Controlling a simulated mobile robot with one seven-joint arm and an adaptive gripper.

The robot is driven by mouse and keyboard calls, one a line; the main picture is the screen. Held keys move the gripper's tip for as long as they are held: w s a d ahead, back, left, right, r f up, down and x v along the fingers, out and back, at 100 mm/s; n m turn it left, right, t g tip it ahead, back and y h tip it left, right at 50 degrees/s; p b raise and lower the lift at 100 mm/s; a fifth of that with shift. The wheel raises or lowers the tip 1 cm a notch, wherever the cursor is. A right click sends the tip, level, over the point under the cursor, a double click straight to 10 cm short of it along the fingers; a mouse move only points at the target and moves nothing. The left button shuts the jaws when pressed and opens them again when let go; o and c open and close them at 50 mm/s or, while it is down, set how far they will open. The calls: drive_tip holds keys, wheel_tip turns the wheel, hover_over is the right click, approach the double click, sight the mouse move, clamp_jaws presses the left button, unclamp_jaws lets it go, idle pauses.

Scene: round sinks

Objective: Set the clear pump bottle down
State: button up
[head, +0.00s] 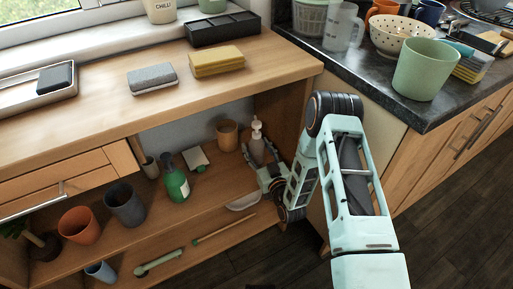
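The clear pump bottle (257,147) is upright in the open shelf space under the wooden counter, with its white pump on top. My gripper (260,167) is at the bottle's lower part, with fingers appearing on either side of it. The bottle's base is hidden behind the gripper, so I cannot tell whether it touches the shelf (215,205). At this size I cannot tell whether the fingers press on the bottle.
A tan cup (227,135) stands just left of the bottle. A green bottle (175,180) and a grey cup (125,207) stand further left. A pale shallow dish (243,200) lies in front. The counter (200,95) overhangs the shelf.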

drive_tip(key=shift+o, duration=0.4)
drive_tip(key=shift+r+p, duration=0.3)
drive_tip(key=p+v, duration=0.1)
drive_tip(key=v, duration=1.1)
drive_tip(key=shift+f+p, duration=0.15)
drive_tip(key=shift+p, duration=0.2)
drive_tip(key=shift+a, duration=0.1)
